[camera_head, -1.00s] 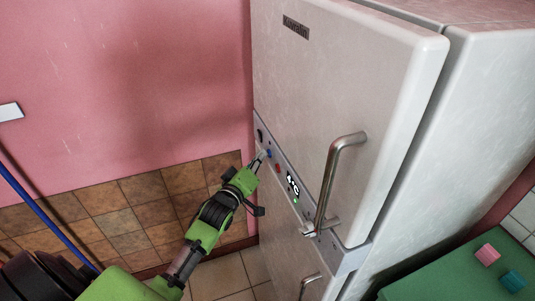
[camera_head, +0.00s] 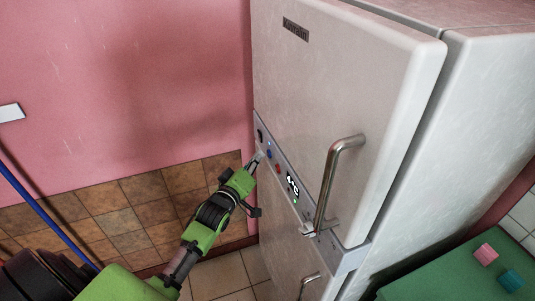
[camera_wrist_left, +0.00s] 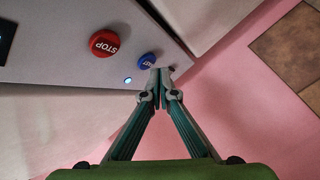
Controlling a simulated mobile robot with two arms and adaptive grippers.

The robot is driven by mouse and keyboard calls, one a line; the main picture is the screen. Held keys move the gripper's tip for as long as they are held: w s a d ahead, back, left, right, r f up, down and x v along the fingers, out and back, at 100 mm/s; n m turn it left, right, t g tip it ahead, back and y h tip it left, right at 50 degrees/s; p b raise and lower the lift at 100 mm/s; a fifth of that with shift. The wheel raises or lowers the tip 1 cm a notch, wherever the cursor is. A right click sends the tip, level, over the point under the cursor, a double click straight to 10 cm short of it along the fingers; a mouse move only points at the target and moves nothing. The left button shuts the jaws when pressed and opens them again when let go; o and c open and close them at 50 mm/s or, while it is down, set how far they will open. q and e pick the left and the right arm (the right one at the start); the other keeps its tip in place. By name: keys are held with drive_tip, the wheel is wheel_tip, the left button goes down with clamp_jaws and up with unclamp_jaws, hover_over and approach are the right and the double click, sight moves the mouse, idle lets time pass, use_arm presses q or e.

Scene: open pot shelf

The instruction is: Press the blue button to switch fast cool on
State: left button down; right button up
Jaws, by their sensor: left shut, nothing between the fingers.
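The blue button (camera_head: 269,155) is on the grey control strip (camera_head: 323,236) across the front of the white fridge. In the left wrist view the blue button (camera_wrist_left: 147,61) is round with white lettering, and a small blue-white light (camera_wrist_left: 128,80) glows beside it. My left gripper (camera_head: 259,158) is shut and empty, its tips just left of the blue button. In the left wrist view its fingertips (camera_wrist_left: 161,73) are beside the button, with a small gap showing. My right gripper is not in view.
A red STOP button (camera_wrist_left: 104,43) is beside the blue one. A metal door handle (camera_head: 331,180) sticks out to the right of the strip. A pink wall (camera_head: 130,90) closes the left side. A green surface (camera_head: 450,280) with pink and teal blocks is at lower right.

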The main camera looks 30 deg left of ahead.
use_arm(q)
drive_tip(key=s+a+p, duration=0.2)
drive_tip(key=s+a, duration=0.2)
drive_tip(key=shift+s, duration=0.3)
idle(0.5)
drive_tip(key=s+d+f+m+g, duration=0.25)
drive_tip(key=s+f, duration=0.25)
drive_tip(key=f, duration=0.7)
drive_tip(key=s+d+f+m+g+b, duration=0.1)
drive_tip(key=s+f+g, duration=0.3)
drive_tip(key=f, duration=0.7)
drive_tip(key=s+d+f+m+g, duration=0.15)
drive_tip(key=s+f, duration=0.45)
drive_tip(key=f, duration=0.6)
drive_tip(key=s+d+f+m+g, duration=0.2)
drive_tip(key=s+f, duration=0.4)
drive_tip(key=s, duration=0.5)
drive_tip(key=s+d+f+m+g+h+b, duration=0.1)
drive_tip(key=s+d+f+m+g, duration=0.2)
drive_tip(key=s, duration=0.9)
drive_tip(key=s+d+f+m+g, duration=0.3)
drive_tip(key=s+d+f, duration=0.2)
drive_tip(key=s+f, duration=0.6)
drive_tip(key=shift+s+d+f+b, duration=0.2)
drive_tip(key=shift+s+d+b, duration=0.1)
drive_tip(key=shift+d+b, duration=0.1)
